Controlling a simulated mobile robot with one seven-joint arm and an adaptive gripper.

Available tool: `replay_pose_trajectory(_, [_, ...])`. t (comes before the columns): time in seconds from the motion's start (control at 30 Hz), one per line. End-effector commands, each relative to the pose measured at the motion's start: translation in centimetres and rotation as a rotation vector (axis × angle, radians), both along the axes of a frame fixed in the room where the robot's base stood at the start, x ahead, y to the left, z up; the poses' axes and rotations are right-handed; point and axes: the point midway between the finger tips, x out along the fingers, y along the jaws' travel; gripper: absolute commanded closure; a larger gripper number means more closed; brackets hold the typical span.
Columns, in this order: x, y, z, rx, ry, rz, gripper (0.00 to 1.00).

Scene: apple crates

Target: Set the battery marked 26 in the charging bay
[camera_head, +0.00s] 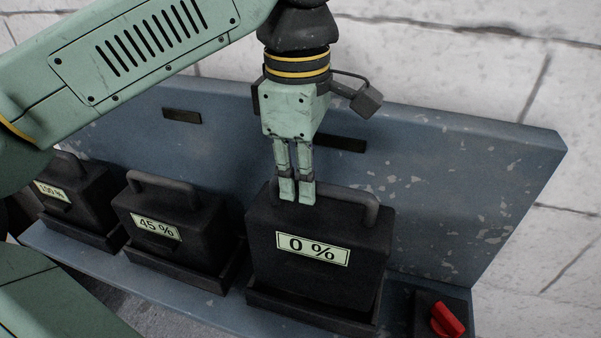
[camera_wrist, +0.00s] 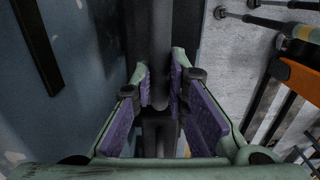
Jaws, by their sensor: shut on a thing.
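A black battery marked "0 %" (camera_head: 318,276) stands upright in a dark tray (camera_head: 310,313) on the blue metal stand, at the centre right of the head view. My gripper (camera_head: 297,198) points down at its top and is shut on its handle (camera_head: 370,208). In the wrist view, my purple-padded fingers (camera_wrist: 163,85) are on both sides of a dark handle bar (camera_wrist: 160,40). I see no label reading 26 on any battery. Two more batteries stand to the left, marked "45 %" (camera_head: 185,250) and what looks like "100 %" (camera_head: 85,205).
A red knob (camera_head: 447,318) sits on a dark box right of the 0 % battery. The stand's blue back panel (camera_head: 480,175) rises close behind the batteries, before a white block wall (camera_head: 480,60). Dark and orange tool-like items (camera_wrist: 300,75) lie at right in the wrist view.

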Motion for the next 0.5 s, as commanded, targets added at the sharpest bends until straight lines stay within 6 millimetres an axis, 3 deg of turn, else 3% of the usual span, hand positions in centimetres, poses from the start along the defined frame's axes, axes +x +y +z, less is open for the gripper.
replay_pose_trajectory(0.5, [0.03,-0.05,-0.73,-0.004,-0.003,0.000,1.00])
